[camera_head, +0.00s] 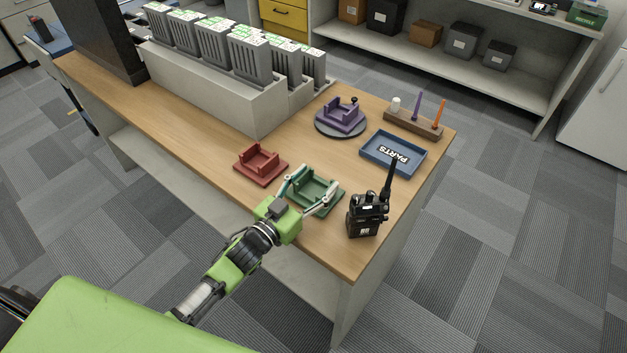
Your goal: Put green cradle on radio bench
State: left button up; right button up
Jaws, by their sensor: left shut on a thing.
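The green cradle (318,189) is at the front right part of the wooden radio bench (210,139), low at the bench surface. I cannot tell whether it touches the top. My left gripper (308,194) reaches in from the lower left, and its fingers are shut on the green cradle, one on each side. Part of the cradle's near side is hidden by the gripper. My right gripper is not in view.
A red cradle (260,163) sits left of the green one. A black radio (366,215) stands close on the right. Behind are a purple cradle (341,115) on a round base, a blue parts tray (393,154), a tool holder (413,124) and a charger rack (213,86).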

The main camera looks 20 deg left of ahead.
pick_arm(q)
jog(key=shift+r, duration=0.4)
jog(key=shift+s+a+r, duration=0.1)
jog(key=shift+s, duration=0.1)
jog(key=shift+f, duration=0.2)
jog(key=o, duration=2.1)
jog(key=shift+f, duration=0.3)
jog(key=shift+c, duration=0.2)
jog(key=shift+s, duration=0.1)
jog(key=shift+r, duration=0.1)
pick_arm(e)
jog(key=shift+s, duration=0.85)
